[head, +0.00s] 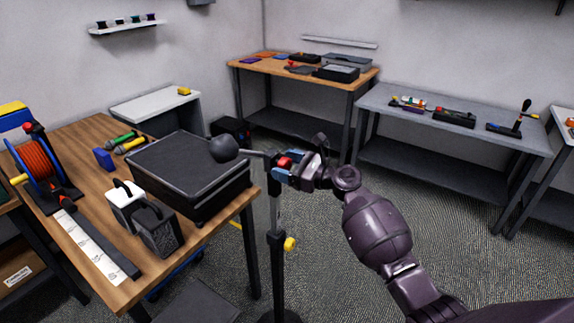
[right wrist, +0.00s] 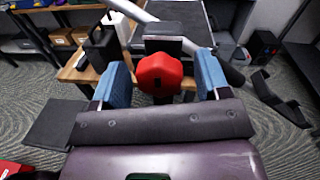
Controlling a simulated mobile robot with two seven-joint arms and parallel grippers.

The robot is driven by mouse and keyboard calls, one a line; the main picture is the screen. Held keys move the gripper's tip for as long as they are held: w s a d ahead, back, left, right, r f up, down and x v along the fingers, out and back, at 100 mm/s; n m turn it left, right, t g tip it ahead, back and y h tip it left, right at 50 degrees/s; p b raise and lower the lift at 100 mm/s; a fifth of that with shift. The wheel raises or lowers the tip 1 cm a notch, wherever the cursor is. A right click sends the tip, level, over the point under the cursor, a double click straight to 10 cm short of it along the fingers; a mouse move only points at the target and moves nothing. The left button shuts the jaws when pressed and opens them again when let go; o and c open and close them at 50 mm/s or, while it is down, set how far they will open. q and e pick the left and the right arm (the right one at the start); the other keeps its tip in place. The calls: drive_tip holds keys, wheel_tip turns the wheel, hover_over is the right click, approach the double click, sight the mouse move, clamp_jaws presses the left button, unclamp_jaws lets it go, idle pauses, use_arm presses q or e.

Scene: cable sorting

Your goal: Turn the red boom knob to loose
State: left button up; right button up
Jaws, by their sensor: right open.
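The red boom knob (right wrist: 160,74) is a lobed red knob in the middle of the right wrist view. In the head view the knob (head: 285,162) shows as a small red patch at the top of the stand, beside the boom (head: 255,153). My right gripper (right wrist: 160,82) is open, with one blue finger pad on each side of the knob and a visible gap to each. In the head view my right gripper (head: 290,172) is at the stand's top. The knob's loose or tight marking cannot be read. My left gripper is not in view.
A black case (head: 190,165) lies on the wooden table (head: 90,240), left of the stand (head: 276,240). A dark foam ball (head: 223,149) on the boom's end hangs over the case. A yellow knob (head: 290,244) sits lower on the stand. Floor to the right is clear.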

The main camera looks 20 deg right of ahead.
drive_tip(key=c, duration=0.9)
